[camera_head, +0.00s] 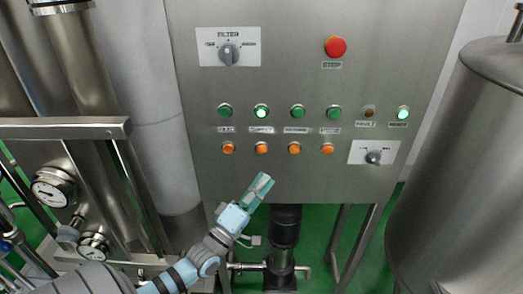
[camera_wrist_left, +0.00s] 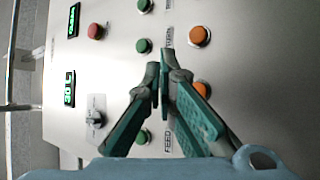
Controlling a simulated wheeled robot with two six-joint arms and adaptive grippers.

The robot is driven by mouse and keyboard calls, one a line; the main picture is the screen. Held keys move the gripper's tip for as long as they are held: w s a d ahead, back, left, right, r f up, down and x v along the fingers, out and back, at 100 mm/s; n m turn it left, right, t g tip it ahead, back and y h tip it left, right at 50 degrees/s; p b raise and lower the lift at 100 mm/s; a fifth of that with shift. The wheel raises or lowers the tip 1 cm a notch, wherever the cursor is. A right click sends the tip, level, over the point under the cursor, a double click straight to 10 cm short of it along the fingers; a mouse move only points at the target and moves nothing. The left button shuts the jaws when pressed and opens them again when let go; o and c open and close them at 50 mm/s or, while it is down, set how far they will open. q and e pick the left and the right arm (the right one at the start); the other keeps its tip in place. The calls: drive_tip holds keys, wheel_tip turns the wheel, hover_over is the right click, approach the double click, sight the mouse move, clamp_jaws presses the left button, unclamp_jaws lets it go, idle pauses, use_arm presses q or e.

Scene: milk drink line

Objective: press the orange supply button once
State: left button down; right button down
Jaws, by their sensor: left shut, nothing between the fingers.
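A row of orange buttons sits on the steel panel (camera_head: 345,80): first (camera_head: 228,149), second (camera_head: 261,149), third (camera_head: 294,149) and fourth (camera_head: 327,149) from the left. The labels above them are too small to read surely, so I cannot tell which is supply. My left gripper (camera_head: 264,183) is shut and empty, below the second button in the head view. In the left wrist view the closed fingers (camera_wrist_left: 162,80) are in front of the panel, left of an orange button (camera_wrist_left: 202,90). Another orange button (camera_wrist_left: 199,36) is above it. My right gripper is not in view.
Green buttons (camera_head: 297,111) run above the orange row; the second from the left is lit. A red stop button (camera_head: 335,46), a filter knob (camera_head: 229,53) and a lower knob (camera_head: 373,157) are on the panel. A steel tank (camera_head: 460,170) stands right; pipes and gauges (camera_head: 52,190) stand left.

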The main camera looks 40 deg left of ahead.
sight(261, 149)
use_arm(q)
drive_tip(key=w+a+b, duration=0.1)
drive_tip(key=w+b, duration=0.1)
drive_tip(key=w+a+b, duration=0.1)
drive_tip(key=w+a, duration=0.1)
drive_tip(key=w+a+b, duration=0.2)
drive_tip(key=w, duration=0.1)
drive_tip(key=shift+a+b, duration=0.15)
drive_tip(key=shift+b, duration=0.15)
idle(1.2)
drive_tip(key=shift+w+a+b, duration=0.3)
drive_tip(key=shift+b, duration=0.1)
